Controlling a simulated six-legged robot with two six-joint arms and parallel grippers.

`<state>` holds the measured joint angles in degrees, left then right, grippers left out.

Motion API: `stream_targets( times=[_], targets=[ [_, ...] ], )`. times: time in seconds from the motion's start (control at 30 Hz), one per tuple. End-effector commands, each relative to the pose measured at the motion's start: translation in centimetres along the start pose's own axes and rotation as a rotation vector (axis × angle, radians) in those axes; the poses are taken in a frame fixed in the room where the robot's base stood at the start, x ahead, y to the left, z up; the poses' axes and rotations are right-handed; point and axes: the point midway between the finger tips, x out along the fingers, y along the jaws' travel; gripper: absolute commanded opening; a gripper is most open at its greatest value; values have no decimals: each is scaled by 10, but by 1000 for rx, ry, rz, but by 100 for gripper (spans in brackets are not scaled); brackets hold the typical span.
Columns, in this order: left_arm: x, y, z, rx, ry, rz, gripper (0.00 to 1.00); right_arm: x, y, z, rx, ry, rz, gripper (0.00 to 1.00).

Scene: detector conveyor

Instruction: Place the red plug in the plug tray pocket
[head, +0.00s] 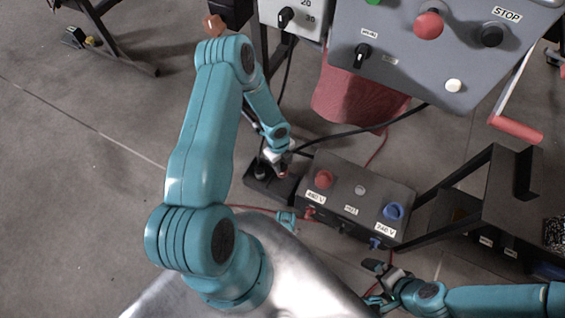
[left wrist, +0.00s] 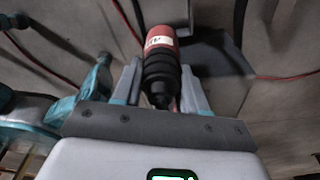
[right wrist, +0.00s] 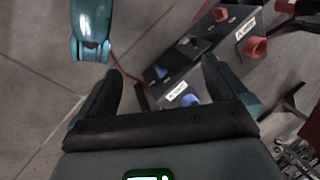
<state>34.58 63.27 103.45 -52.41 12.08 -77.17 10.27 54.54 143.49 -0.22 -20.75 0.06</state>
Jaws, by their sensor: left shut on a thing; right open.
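My left gripper (head: 279,163) is shut on the red plug (left wrist: 160,40), which has a red end with a white label and a ribbed black body. The plug lies between the fingers in the left wrist view; only a little of it shows in the head view. The dark plug tray (head: 257,189) is on the floor area just below the left gripper in the head view. I cannot tell whether plug and tray touch. My right gripper (head: 376,279) is open and empty, in front of the socket box.
The grey socket box (head: 345,193) with red (head: 323,179) and blue (head: 393,211) round parts stands right of the tray. Cables run nearby. A dark metal frame (head: 480,185) stands at right.

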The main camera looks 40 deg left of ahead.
Motion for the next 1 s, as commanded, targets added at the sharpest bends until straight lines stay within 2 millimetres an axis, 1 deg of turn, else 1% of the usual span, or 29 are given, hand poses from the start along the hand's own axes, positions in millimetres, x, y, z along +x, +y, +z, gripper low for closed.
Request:
stream_targets(
  times=[0.03,0.1,0.2,0.3,0.47,0.53,0.7,0.73,1.0],
  targets=[
    [23,1,3,-2,1,2,7,11,5,-2,5,5,1,100],
    [43,1,6,-1,1,2,7,17,9,-4,10,10,1,100],
    [67,0,11,-1,0,1,7,24,13,-7,17,16,2,100],
    [83,0,14,0,-1,0,7,28,16,-9,21,21,2,100],
    [94,-2,17,0,-2,-1,7,30,17,-10,24,25,3,100],
    [101,-2,19,1,-1,0,7,33,19,-10,25,26,3,100],
    [130,-3,24,-1,-1,0,7,45,25,-13,32,33,4,100],
    [133,-3,25,0,-1,0,7,45,25,-14,34,34,4,100],
    [133,-3,25,0,-2,-1,7,44,25,-14,34,35,4,100]
  ],
)
